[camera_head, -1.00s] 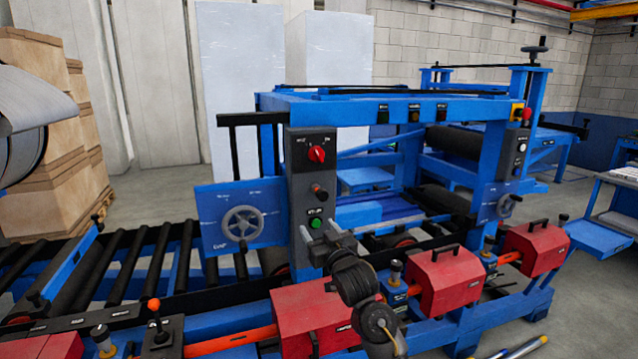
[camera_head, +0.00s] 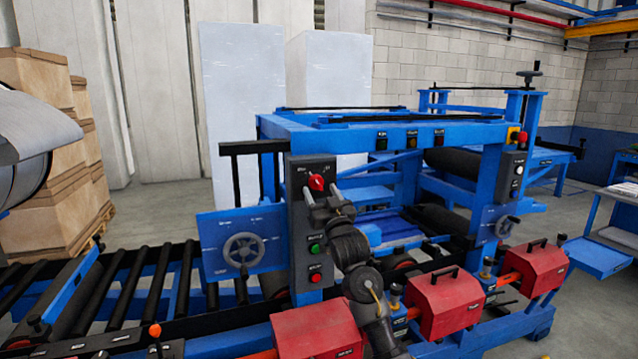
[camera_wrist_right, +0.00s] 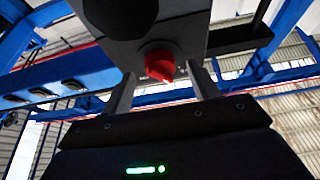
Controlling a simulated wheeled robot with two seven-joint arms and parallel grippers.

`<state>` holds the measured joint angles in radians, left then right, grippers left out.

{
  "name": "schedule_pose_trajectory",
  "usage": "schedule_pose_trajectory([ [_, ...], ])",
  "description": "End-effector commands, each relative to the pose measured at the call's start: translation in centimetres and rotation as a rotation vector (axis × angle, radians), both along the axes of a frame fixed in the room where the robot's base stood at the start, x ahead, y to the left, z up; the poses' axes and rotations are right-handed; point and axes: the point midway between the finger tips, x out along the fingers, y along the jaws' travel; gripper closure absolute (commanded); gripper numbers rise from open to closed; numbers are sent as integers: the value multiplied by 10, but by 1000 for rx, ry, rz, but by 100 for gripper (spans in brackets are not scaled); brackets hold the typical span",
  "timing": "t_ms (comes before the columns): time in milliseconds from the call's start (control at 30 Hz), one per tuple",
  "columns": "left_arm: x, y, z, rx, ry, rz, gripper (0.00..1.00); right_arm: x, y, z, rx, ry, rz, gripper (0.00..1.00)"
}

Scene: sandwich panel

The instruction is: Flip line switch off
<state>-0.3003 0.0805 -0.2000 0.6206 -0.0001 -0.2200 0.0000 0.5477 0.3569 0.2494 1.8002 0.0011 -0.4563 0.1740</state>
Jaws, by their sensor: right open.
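The line switch is a red rotary knob (camera_head: 316,182) near the top of a grey control panel (camera_head: 311,262) on the blue machine. My right gripper (camera_head: 322,194) is raised in front of the panel, just below the knob in the head view. It is open, with nothing in its jaws. In the right wrist view the red knob (camera_wrist_right: 160,64) shows beyond the two fingers of the right gripper (camera_wrist_right: 163,84), roughly centred between them. I cannot tell whether the fingers touch it. The knob's lettering is too small to read. My left gripper is not in view.
A green button (camera_head: 315,249) and a red button (camera_head: 315,277) sit lower on the panel. A handwheel (camera_head: 243,250) is to its left. Red boxes (camera_head: 317,330) line the front below my arm. A blue crossbeam (camera_head: 395,134) runs beside the panel's top.

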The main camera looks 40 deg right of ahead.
Motion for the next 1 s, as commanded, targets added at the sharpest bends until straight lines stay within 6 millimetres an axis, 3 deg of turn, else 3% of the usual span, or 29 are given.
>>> schedule_pose_trajectory([
  [200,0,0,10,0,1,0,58,17,-6,8,1,2,0,40],
  [533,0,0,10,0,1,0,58,19,-7,7,0,1,0,41],
  [867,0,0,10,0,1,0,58,19,-7,7,0,1,0,84],
  [1000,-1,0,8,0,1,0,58,19,-9,7,-56,20,-2,84],
])
